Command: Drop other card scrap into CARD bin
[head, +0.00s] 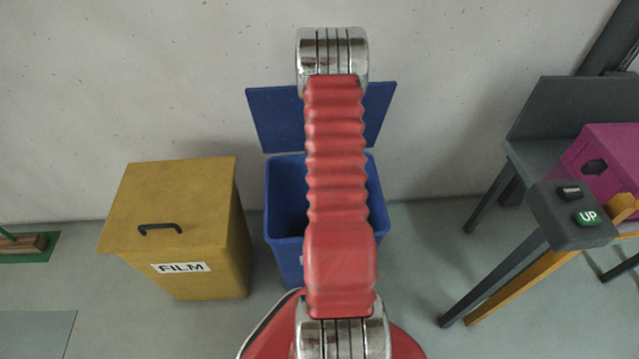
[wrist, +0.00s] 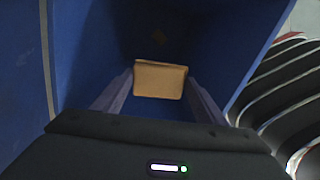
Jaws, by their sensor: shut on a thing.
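A blue bin (head: 285,215) stands against the wall with its blue lid (head: 275,115) raised. In the wrist view, blue bin walls (wrist: 90,50) surround the view ahead of my gripper (wrist: 160,88). My gripper is shut on a tan card scrap (wrist: 160,80), held between the fingertips over the dark inside of the bin. How deep it is held I cannot tell. A faint brownish patch (wrist: 158,38) shows in the dark beyond it. In the head view my gripper is hidden behind my arm.
A closed yellow bin marked FILM (head: 182,215) stands left of the blue bin. At right are a dark stand with an UP button (head: 588,217), a grey bench (head: 550,110) and a magenta box (head: 610,150). Bare floor lies between the blue bin and the stand.

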